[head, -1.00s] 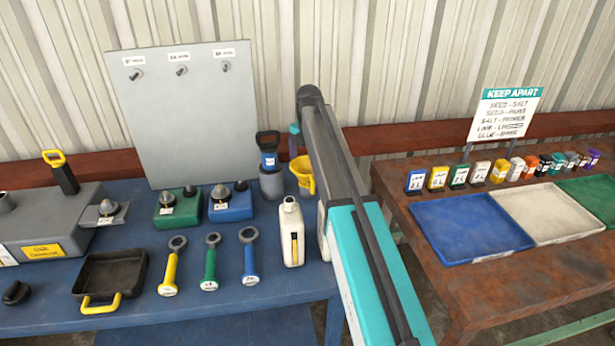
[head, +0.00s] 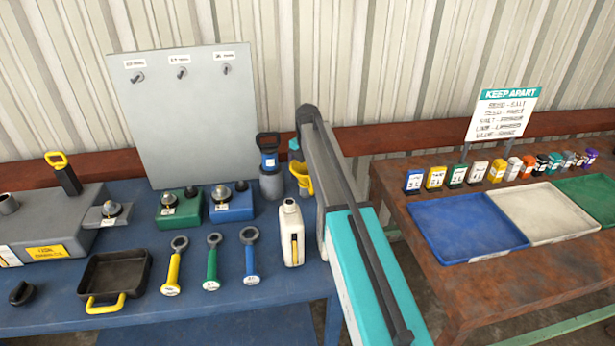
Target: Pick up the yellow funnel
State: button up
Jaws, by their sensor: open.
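My gripper (head: 295,150) is mostly hidden behind my own arm; only a small teal and dark part shows, at the upper edge of the funnel in the picture. It is open. I cannot tell whether it touches the funnel.
A white jug (head: 291,232) stands in front. A grey upright panel (head: 190,115) rises behind the table. A wooden bench (head: 420,270) with trays is at right.

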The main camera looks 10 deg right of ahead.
jog(key=c, duration=0.9)
jog(key=shift+r, duration=0.1)
jog(key=shift+r+b, duration=1.5)
jog(key=shift+r, duration=3.45)
